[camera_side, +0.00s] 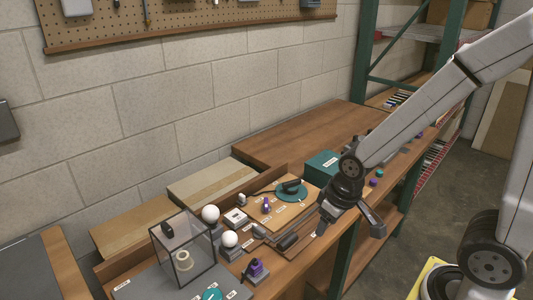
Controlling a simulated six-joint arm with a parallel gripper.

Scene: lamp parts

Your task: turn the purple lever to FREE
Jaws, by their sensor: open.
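Two purple parts could be the purple lever. One is a purple block (256,267) on a dark base near the bench's front edge. The other is a small upright purple piece (267,206) on the wooden board. Both are too small to tell which is the lever or where it points, and the word FREE cannot be read. My gripper (346,222) is open and empty, pointing down above the bench's front edge. It is to the right of both purple parts and apart from them.
A glass case (183,250) stands at the left, near white globes (210,213). A teal round part with a dark handle (291,190) lies on the board, with a teal box (323,164) behind. The back bench top (310,132) is clear.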

